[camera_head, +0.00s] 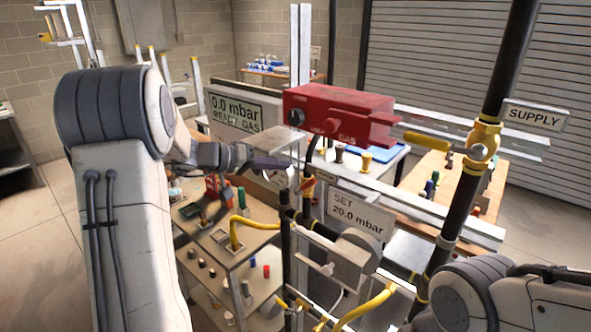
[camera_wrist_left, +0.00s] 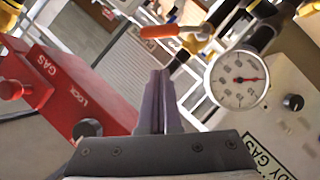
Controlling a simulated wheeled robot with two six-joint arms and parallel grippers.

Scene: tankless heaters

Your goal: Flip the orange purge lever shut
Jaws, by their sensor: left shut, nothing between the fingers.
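The orange lever (camera_wrist_left: 160,31) shows in the left wrist view beyond my fingertips and slightly left of them. In the head view a small orange-red piece (camera_head: 308,185), probably the same lever, shows below the red box, partly hidden. My left gripper (camera_head: 292,164) is in front of the pipework, below the red box. In the left wrist view its two fingers (camera_wrist_left: 161,75) are together with nothing between them. The fingertips appear apart from the lever. My right arm enters at lower right, but its gripper is not visible.
The red gas box (camera_head: 340,115) is just above my left gripper. A round gauge (camera_wrist_left: 237,79) is close right of the fingers in the wrist view. A yellow-handled supply valve (camera_head: 430,141), dark pipes and a "SET 20.0 mbar" sign (camera_head: 357,215) stand to the right.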

